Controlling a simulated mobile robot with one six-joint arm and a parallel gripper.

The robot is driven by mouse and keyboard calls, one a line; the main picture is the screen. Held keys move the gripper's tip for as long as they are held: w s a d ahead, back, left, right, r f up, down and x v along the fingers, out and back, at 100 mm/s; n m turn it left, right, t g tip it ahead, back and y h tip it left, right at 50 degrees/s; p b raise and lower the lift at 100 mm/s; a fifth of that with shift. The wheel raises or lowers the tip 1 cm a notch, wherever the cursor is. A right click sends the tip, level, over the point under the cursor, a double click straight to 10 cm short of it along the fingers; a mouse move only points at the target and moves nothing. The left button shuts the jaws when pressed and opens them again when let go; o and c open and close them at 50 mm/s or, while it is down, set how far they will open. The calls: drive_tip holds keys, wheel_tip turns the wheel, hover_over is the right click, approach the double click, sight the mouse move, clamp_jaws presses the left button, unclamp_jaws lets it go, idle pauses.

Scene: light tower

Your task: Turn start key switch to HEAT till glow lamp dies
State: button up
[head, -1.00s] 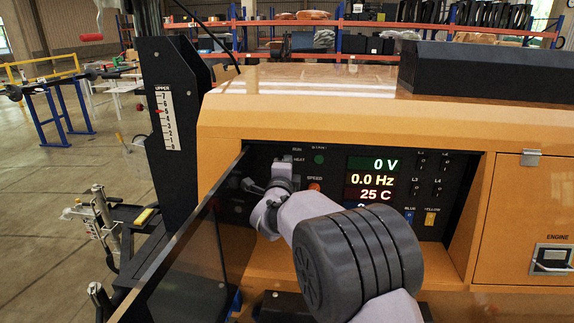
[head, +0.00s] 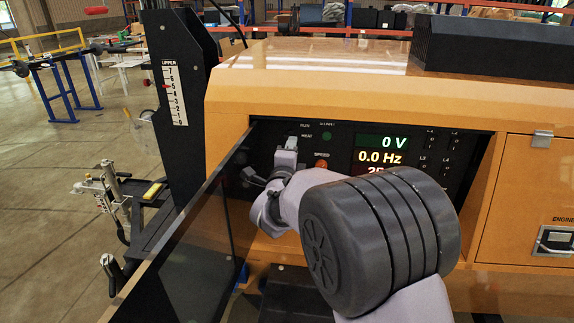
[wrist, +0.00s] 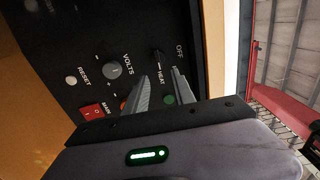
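The start key switch (wrist: 159,56) is a small dark part on the black panel, between the OFF and HEAT labels in the wrist view. Its exact angle is too dark to tell. My gripper (wrist: 164,72) points at the panel with its two grey fingers apart. The fingertips lie just short of the switch in the picture; contact cannot be told. A dark green round lamp (wrist: 170,99) shows between the fingers; it also shows beside HEAT in the head view (head: 326,136) and looks unlit. In the head view my gripper (head: 287,145) covers the switch.
Displays (head: 382,142) read 0 V and 0.0 Hz. An orange SPEED knob (head: 321,163) sits right of my gripper. A VOLTS knob (wrist: 112,69) and red switch (wrist: 91,111) are nearby. An open dark panel door (head: 190,240) stands close left of my arm.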

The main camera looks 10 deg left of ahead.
drive_tip(key=s, duration=1.1)
drive_tip(key=shift+s+a+p, duration=0.15)
drive_tip(key=shift+a+p, duration=0.05)
drive_tip(key=shift+p, duration=0.15)
drive_tip(key=s+d+r+n+g+y, duration=0.3)
drive_tip(key=s+d+n+g, duration=0.2)
drive_tip(key=s+d+n, duration=0.3)
drive_tip(key=s+d+f+n+g, duration=0.2)
drive_tip(key=s+d, duration=0.1)
drive_tip(key=s, duration=0.5)
drive_tip(key=s+d+f+n+g, duration=0.2)
drive_tip(key=s+d, duration=0.1)
drive_tip(key=s, duration=0.5)
drive_tip(key=s+d+f+n+g, duration=0.2)
drive_tip(key=s+d+g, duration=0.1)
drive_tip(key=s, duration=0.6)
drive_tip(key=shift+d+f, duration=0.15)
drive_tip(key=shift+f, duration=0.25)
drive_tip(key=shift+w, duration=0.1)
